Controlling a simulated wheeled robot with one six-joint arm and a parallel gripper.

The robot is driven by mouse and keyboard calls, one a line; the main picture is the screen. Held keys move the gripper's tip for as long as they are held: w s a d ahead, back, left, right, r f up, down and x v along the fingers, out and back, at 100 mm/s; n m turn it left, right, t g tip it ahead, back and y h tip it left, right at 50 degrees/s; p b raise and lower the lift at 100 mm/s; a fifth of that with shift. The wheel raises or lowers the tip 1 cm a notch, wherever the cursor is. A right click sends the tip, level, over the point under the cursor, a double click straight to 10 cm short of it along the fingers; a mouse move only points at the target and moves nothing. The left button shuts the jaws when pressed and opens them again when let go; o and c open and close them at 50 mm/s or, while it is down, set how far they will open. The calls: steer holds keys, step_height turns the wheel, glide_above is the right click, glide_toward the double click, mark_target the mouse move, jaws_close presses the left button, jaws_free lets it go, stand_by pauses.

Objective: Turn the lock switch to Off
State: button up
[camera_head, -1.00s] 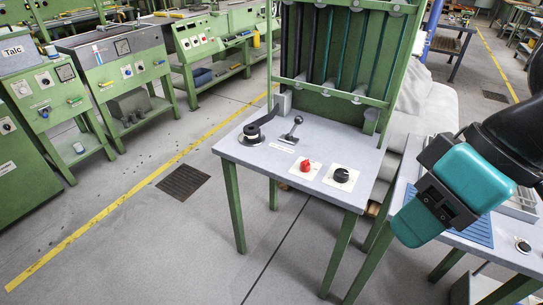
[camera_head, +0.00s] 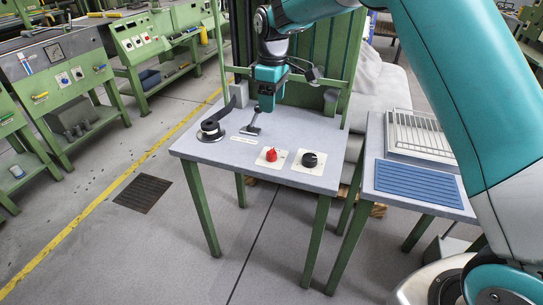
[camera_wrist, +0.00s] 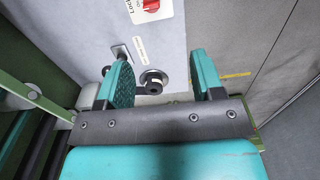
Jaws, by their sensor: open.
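The red lock switch (camera_head: 271,155) sits on a white plate near the front of the grey-topped table (camera_head: 205,155) in the head view. In the wrist view the red switch (camera_wrist: 151,5) is cut off by the top edge, with part of a "Lock" label beside it. Its exact setting is too small to tell. My gripper (camera_head: 267,103) is over the back of the table, behind the switch and apart from it. The wrist view shows my gripper (camera_wrist: 158,62) open, with nothing held between its two teal fingers.
A lever (camera_head: 252,125) stands just in front of my gripper, with a black round device (camera_head: 211,130) to its left. A black knob (camera_head: 310,160) is right of the red switch. Green frame posts (camera_head: 352,65) rise behind. A side table (camera_head: 415,183) stands to the right.

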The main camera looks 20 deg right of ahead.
mark_target(271, 150)
steer(key=f, duration=0.6)
steer(key=w+f+p, duration=0.1)
steer(key=f, duration=1.2)
steer(key=shift+w+d+f, duration=0.1)
steer(key=shift+w+d, duration=0.1)
steer(key=shift+w, duration=0.15)
steer(key=c, duration=0.9)
steer(key=m+b, duration=0.1)
steer(key=m, duration=0.5)
steer(key=m+b, duration=0.1)
steer(key=m, duration=0.4)
steer(key=shift+m, duration=0.3)
steer(key=shift+s, duration=0.1)
